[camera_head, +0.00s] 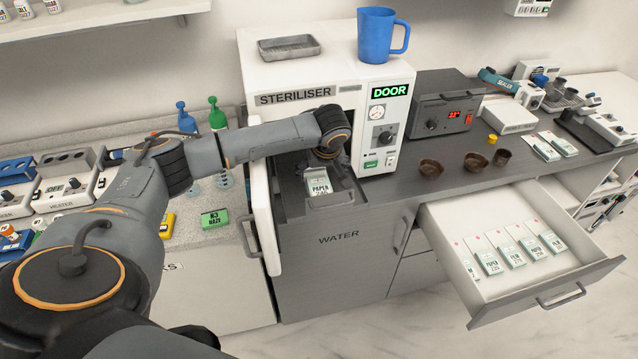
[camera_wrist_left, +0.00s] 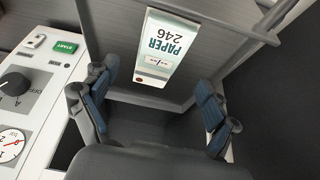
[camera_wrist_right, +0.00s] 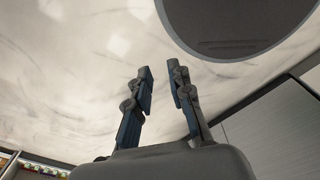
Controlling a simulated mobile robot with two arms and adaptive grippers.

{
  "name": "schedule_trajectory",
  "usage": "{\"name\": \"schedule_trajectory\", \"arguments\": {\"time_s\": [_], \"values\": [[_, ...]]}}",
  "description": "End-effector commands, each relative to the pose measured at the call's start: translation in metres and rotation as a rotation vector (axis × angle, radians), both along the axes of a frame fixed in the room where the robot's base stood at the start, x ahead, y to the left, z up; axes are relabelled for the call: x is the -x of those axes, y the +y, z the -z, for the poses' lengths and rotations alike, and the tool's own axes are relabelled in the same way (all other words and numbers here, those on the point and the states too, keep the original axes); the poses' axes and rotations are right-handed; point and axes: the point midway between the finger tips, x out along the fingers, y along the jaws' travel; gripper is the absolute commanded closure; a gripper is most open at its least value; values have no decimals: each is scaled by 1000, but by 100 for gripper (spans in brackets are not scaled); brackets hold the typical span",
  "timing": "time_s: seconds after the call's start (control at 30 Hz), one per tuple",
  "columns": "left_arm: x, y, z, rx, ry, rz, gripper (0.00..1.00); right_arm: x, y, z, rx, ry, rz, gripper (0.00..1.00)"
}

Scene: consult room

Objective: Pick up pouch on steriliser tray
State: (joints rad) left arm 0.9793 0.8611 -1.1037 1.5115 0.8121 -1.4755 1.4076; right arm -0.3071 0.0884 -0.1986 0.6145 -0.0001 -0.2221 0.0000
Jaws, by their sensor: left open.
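A white pouch with a green end, marked PAPER (camera_head: 319,186), lies on the grey steriliser tray (camera_head: 347,193), which sticks out of the open steriliser (camera_head: 290,79). In the left wrist view the pouch (camera_wrist_left: 166,48) reads PAPER 246 and lies on the tray (camera_wrist_left: 120,91) beyond the fingertips. My left gripper (camera_head: 328,155) is above the back of the tray at the steriliser's mouth. Its fingers (camera_wrist_left: 157,98) are spread wide on either side, with nothing between them. My right gripper (camera_wrist_right: 160,82) shows only in its wrist view, fingers apart and empty, over the floor.
The steriliser door (camera_head: 263,215) stands open left of the tray. An open drawer (camera_head: 515,292) at the right holds several pouches. Brown bowls (camera_head: 431,167) stand on the counter. A blue jug (camera_head: 377,36) and a metal tray (camera_head: 289,47) sit atop the steriliser.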

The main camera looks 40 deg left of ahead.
Motion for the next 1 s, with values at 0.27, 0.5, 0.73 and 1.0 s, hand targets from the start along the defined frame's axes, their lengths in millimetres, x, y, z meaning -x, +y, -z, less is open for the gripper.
{"name": "schedule_trajectory", "arguments": {"time_s": [0.27,0.5,0.73,1.0], "values": [[-6,7,35,-1,4,-2,13,-20,9,-27,-12,-31,3,80],[-10,11,49,0,1,0,13,-10,13,-28,-17,-17,5,80],[-9,11,49,0,1,0,13,-7,13,-27,-16,-11,4,80],[-9,11,51,0,1,0,13,-7,8,-27,-10,-11,0,80]]}}
